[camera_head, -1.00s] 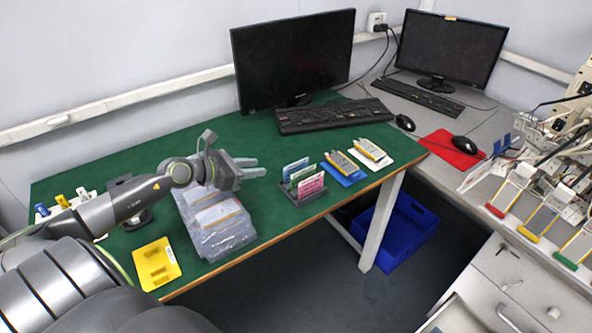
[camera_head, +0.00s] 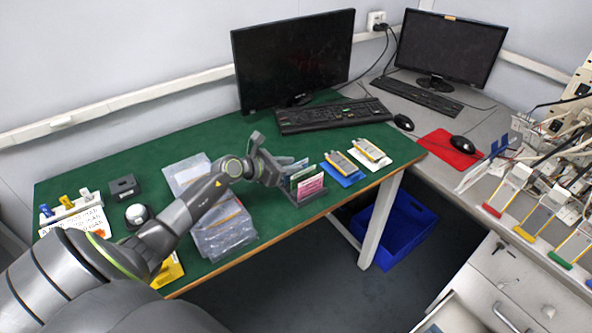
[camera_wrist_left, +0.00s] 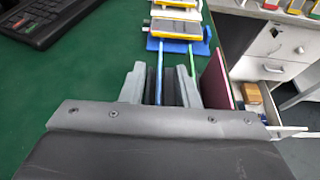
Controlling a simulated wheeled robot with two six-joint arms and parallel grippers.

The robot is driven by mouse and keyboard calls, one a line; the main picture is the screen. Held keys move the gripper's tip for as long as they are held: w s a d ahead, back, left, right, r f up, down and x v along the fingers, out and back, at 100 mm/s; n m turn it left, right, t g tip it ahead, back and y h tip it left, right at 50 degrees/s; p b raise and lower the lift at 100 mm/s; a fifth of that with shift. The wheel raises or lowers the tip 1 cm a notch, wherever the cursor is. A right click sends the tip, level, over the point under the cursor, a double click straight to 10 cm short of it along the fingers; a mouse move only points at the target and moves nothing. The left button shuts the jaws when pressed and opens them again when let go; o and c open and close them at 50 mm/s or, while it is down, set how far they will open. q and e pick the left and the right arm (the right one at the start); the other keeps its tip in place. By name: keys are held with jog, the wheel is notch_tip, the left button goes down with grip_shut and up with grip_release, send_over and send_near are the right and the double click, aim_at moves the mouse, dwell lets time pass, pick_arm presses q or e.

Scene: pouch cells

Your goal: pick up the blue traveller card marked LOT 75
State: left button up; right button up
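The blue card (camera_wrist_left: 159,72) stands on edge in a small dark rack (camera_head: 309,200) near the table's front edge. A green card (camera_wrist_left: 192,66) and a pink card (camera_head: 310,186) stand beside it in the same rack. My left gripper (camera_wrist_left: 160,88) is at the rack, with its fingers either side of the blue card's edge. A gap shows between the fingers and the card, so the gripper looks open. In the head view the gripper (camera_head: 284,170) hides part of the blue card. The LOT marking is not readable. My right gripper is out of view.
A blue pad (camera_head: 345,176) and a white pad (camera_head: 385,161) with yellow-edged cells lie right of the rack. A keyboard (camera_head: 333,114) and a monitor (camera_head: 293,60) stand behind. Bagged grey pouches (camera_head: 224,235) lie left of the rack. The table's front edge is close.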

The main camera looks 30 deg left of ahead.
pick_arm(q)
jog(key=shift+x, duration=0.8)
jog(key=shift+s, duration=0.1)
grip_shut()
